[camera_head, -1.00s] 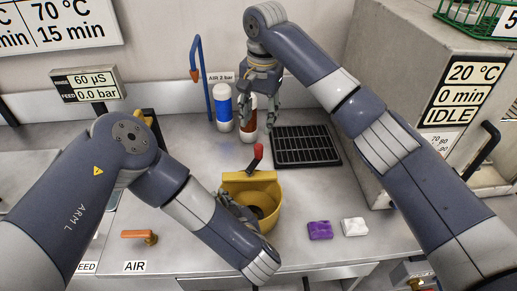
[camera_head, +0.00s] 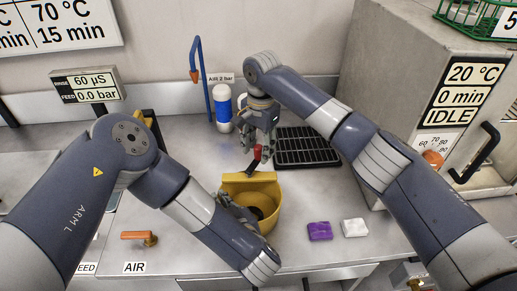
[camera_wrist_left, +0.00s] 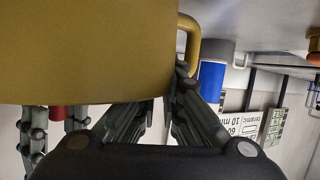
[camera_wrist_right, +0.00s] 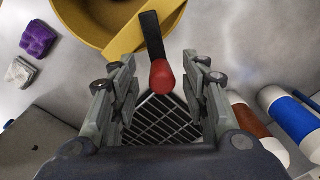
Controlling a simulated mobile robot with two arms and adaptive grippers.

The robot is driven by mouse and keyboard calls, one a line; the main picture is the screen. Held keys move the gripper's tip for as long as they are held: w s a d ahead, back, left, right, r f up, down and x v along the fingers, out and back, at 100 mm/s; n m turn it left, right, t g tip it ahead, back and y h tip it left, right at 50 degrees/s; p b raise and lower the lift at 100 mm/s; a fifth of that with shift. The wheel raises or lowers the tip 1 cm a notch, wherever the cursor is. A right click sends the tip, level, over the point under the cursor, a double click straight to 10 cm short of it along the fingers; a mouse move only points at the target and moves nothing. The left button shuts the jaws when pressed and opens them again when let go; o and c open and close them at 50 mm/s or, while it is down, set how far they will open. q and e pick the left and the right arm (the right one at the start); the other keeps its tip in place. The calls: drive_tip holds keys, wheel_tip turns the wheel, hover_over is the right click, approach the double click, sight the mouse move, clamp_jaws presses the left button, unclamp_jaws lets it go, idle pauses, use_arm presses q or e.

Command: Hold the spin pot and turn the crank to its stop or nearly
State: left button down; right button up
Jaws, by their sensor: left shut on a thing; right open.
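The yellow spin pot (camera_head: 268,192) stands on the bench, and its wall fills the top of the left wrist view (camera_wrist_left: 90,50). Its crank has a dark arm (camera_wrist_right: 151,35) and a red knob (camera_head: 257,152). My left gripper (camera_head: 238,210) is shut on the pot at its near left side; the exact grip is partly hidden by my arm. My right gripper (camera_head: 258,146) is open and points down at the crank. In the right wrist view the red knob (camera_wrist_right: 162,75) lies between the spread fingers, with gaps showing on both sides.
A black grid mat (camera_head: 310,148) lies behind right. A blue and white bottle (camera_head: 223,110) stands behind; a brown-banded bottle (camera_wrist_right: 250,122) is beside it. A purple block (camera_head: 319,231) and white block (camera_head: 355,228) lie right of the pot. A grey machine (camera_head: 400,90) bounds the right.

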use_arm(q)
drive_tip(key=shift+s+f, duration=0.25)
drive_tip(key=shift+f, duration=0.15)
use_arm(e)
drive_tip(key=shift+f, duration=0.6)
use_arm(q)
drive_tip(key=shift+a, duration=0.1)
use_arm(e)
clamp_jaws()
drive_tip(key=shift+a, duration=0.15)
drive_tip(key=shift+w+a+r+n, duration=0.1)
drive_tip(key=shift+w+a+n, duration=0.15)
drive_tip(key=shift+n, duration=0.65)
drive_tip(key=shift+a+n, duration=0.25)
drive_tip(key=shift+n, duration=0.15)
drive_tip(key=shift+a, duration=0.15)
